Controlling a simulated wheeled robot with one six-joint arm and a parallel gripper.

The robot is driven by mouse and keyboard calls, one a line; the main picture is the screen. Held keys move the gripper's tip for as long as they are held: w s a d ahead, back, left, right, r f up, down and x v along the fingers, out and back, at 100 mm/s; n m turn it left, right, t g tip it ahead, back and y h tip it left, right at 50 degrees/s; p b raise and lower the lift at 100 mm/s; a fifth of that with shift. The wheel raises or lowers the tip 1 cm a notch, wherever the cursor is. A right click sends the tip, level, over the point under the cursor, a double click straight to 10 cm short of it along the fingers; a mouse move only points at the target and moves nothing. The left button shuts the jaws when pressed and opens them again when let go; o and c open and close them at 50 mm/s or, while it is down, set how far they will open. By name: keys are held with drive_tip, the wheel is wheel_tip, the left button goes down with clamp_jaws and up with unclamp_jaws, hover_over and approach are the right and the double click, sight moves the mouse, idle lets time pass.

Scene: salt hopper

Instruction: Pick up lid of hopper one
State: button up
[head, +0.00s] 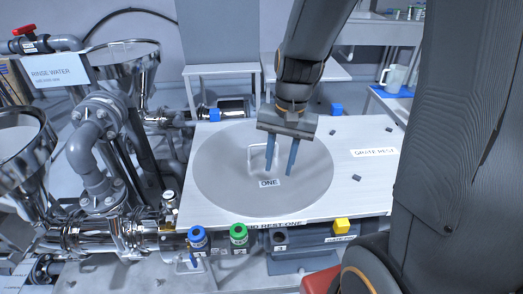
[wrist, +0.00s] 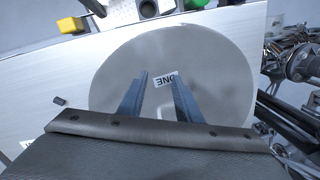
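The lid of hopper one (head: 220,185) is a wide, round grey disc with a label reading ONE. It lies flat on a pale bench panel marked as lid rest one. A pale upright loop handle (head: 251,158) stands near its middle, partly behind my gripper's left finger. My gripper (head: 279,173) points down over the lid with its two blue fingers apart and nothing visibly held. In the wrist view the lid (wrist: 215,70) fills the middle, and my open gripper (wrist: 158,77) frames part of the label.
Blue (head: 198,238) and green (head: 239,234) capped fittings and a yellow block (head: 342,225) line the bench's front edge. Steel funnels and pipes with a RINSE WATER sign (head: 53,74) crowd the left. A white jug (head: 395,76) stands back right. Small dark pieces lie on the panel.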

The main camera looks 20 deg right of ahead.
sight(263, 144)
drive_tip(key=w+m+y+p, duration=0.1)
drive_tip(key=w+m, duration=0.3)
drive_tip(key=w+d+r+m+y+p, duration=0.1)
drive_tip(key=w+m+p, duration=0.1)
drive_tip(key=w+m, duration=0.2)
drive_tip(key=w+d+r+m+y+p, duration=0.1)
drive_tip(key=w+m+p, duration=0.1)
drive_tip(key=w+m, duration=0.3)
drive_tip(key=shift+w+d+t, duration=0.25)
drive_tip(key=shift+w+t, duration=0.15)
drive_tip(key=shift+w, duration=0.05)
drive_tip(key=shift+w+f, duration=0.15)
drive_tip(key=shift+f, duration=0.15)
drive_tip(key=shift+p+x, duration=1.25)
drive_tip(key=shift+x, duration=2.4)
drive_tip(key=shift+d, duration=0.1)
clamp_jaws()
drive_tip(key=shift+w, duration=0.1)
